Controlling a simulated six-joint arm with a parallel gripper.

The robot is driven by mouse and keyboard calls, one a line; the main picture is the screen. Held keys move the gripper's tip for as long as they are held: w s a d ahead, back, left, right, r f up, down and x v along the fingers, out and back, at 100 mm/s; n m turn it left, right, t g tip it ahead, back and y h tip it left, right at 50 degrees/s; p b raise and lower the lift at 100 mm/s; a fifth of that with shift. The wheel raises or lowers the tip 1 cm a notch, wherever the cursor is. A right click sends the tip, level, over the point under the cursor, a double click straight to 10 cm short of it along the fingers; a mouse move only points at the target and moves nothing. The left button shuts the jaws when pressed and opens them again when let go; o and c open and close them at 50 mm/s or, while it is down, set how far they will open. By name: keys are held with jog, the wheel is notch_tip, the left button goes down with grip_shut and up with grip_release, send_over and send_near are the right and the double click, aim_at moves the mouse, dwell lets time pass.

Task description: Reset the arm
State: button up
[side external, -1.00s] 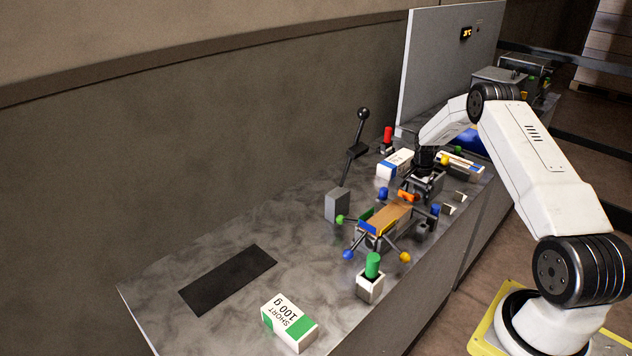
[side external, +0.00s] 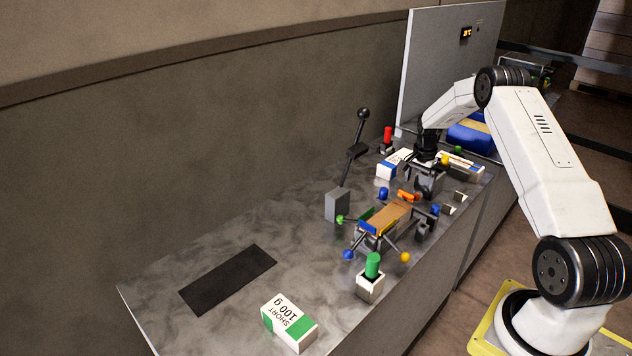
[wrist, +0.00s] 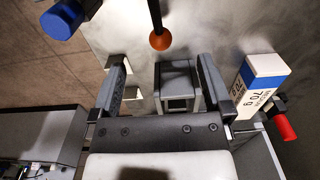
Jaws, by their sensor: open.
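My gripper (side external: 425,165) is over the far part of the grey bench, among several small items. In the wrist view my gripper (wrist: 162,65) has its two fingers spread wide apart. A grey block-like fixture (wrist: 178,82) shows between the fingers, apart from both of them. No item is held. In the side view the arm partly hides what lies directly under and behind the gripper.
A ream marked 70 g (wrist: 262,85) lies right of the fingers. A tall black lever (side external: 352,155), red knob (side external: 388,134) and upright panel (side external: 440,60) stand nearby. The bench's near end holds a 100 g ream (side external: 289,322) and black mat (side external: 228,279).

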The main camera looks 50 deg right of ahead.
jog(key=shift+a, duration=0.1)
jog(key=a+r+n+t, duration=0.1)
jog(key=a+r+n, duration=0.4)
jog(key=a, duration=0.7)
jog(key=a+r+n, duration=0.4)
jog(key=a, duration=0.7)
jog(key=s+a+r+n+t, duration=0.1)
jog(key=s+a+r+n, duration=0.1)
jog(key=s+a+n, duration=0.7)
jog(key=s+a, duration=0.4)
jog(key=a, duration=0.3)
jog(key=shift+s+r+t, duration=0.2)
jog(key=shift+r+t, duration=0.1)
jog(key=shift+r, duration=0.05)
